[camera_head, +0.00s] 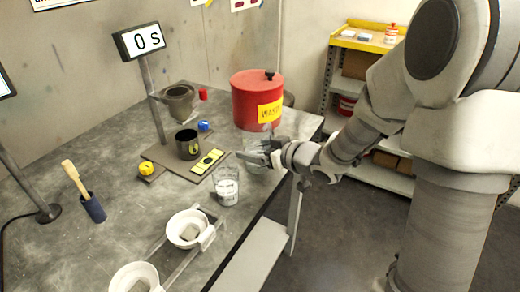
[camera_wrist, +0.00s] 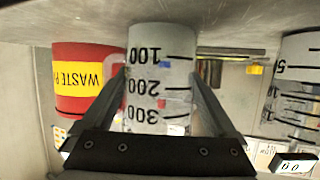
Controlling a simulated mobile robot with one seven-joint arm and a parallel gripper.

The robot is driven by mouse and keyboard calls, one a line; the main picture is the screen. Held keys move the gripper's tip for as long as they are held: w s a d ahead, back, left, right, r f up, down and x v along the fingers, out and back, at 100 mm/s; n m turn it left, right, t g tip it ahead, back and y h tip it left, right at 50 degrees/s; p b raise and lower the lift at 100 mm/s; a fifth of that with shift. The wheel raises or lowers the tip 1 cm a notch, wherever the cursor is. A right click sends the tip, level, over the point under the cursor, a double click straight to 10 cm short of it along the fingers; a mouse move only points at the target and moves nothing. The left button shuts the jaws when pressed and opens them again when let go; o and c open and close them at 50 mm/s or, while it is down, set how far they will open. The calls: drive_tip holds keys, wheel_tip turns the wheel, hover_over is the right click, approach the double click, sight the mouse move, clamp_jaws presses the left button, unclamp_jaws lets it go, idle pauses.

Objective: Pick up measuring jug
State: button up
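The measuring jug is clear and marked 100, 200 and 300. It fills the middle of the wrist view (camera_wrist: 160,85), where it looks upside down. In the head view the jug (camera_head: 254,146) stands near the table's right edge, partly covered by my gripper (camera_head: 270,156). In the wrist view my gripper (camera_wrist: 160,78) has one finger on each side of the jug. The fingers look apart, with narrow gaps beside the jug; contact is not clear.
A second clear graduated vessel (camera_head: 227,188) stands close by and shows in the wrist view (camera_wrist: 297,85). The red waste bin (camera_head: 257,98) stands behind the jug. A dark mug (camera_head: 187,145) is left, and white bowls (camera_head: 187,228) sit in front.

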drive_tip(key=c, duration=1)
